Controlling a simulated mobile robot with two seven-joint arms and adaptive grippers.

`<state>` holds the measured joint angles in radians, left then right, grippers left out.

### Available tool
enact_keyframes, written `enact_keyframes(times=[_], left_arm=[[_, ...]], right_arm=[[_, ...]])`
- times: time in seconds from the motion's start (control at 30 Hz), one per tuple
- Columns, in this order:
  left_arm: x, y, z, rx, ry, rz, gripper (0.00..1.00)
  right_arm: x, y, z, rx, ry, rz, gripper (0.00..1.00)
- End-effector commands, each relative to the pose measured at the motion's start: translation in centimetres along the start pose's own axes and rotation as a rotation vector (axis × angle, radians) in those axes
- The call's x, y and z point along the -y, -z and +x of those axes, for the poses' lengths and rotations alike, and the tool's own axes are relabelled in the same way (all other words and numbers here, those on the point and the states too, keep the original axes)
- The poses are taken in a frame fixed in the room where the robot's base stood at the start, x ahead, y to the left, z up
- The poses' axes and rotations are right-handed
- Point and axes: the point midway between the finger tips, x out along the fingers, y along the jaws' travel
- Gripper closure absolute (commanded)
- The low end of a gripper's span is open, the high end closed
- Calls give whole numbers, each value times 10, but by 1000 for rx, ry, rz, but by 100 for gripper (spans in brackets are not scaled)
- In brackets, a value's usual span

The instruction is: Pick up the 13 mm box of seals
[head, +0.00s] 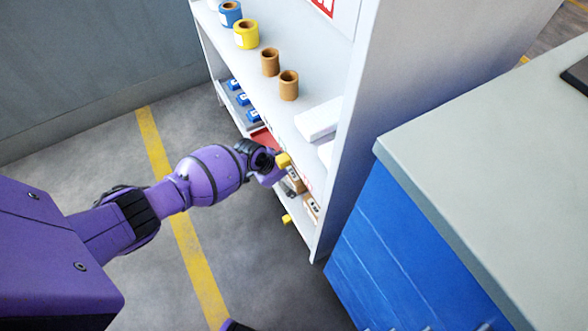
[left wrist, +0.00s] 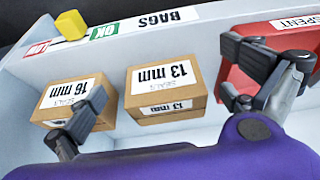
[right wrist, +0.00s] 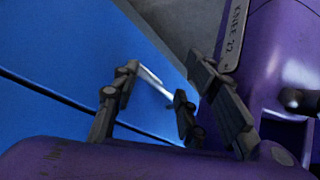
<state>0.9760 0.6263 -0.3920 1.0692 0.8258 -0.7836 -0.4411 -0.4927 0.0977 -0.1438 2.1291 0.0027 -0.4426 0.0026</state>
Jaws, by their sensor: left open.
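The 13 mm box of seals (left wrist: 165,92) is a brown carton with a white label, in the middle of the left wrist view. My left gripper (left wrist: 170,82) is open, with one finger on each side of this box and nothing held. I cannot tell whether the fingers touch it. In the head view the left gripper (head: 284,176) is at the lower shelf, partly hiding a carton (head: 295,184). My right gripper (right wrist: 163,78) has its fingers apart and empty, in front of a blue surface.
A 16 mm box (left wrist: 70,100) stands left of the 13 mm box. A red bin (left wrist: 248,75) labelled SPENT stands to its right. The shelf unit's white side panel (head: 345,140) and a blue cabinet (head: 390,240) are close by. Tape rolls (head: 270,62) stand on the shelf above.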

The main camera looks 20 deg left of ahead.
Motion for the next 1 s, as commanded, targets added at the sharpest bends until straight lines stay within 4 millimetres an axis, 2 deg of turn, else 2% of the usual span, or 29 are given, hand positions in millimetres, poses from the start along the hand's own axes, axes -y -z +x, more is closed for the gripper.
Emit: enact_keyframes(times=[0.17, 0.3, 0.4, 0.5, 0.77, 1.0], left_arm=[[0, 21, 8, -6, 0, 1, 0], [0, 46, 18, -7, 0, 2, 0], [0, 40, 37, -3, 0, 0, 0], [0, 42, 44, -4, 0, 1, 0], [1, 44, 44, -8, 2, 2, 0], [1, 44, 44, -8, 2, 2, 29]], right_arm=[[2, -3, 6, 3, 2, 2, 60], [2, -8, 14, 11, 3, 2, 60], [2, -16, 24, 23, 4, 0, 60], [2, -17, 29, 26, 6, -8, 60], [0, -10, 28, 15, 8, -19, 60], [-1, -11, 27, 16, 9, -25, 60]])
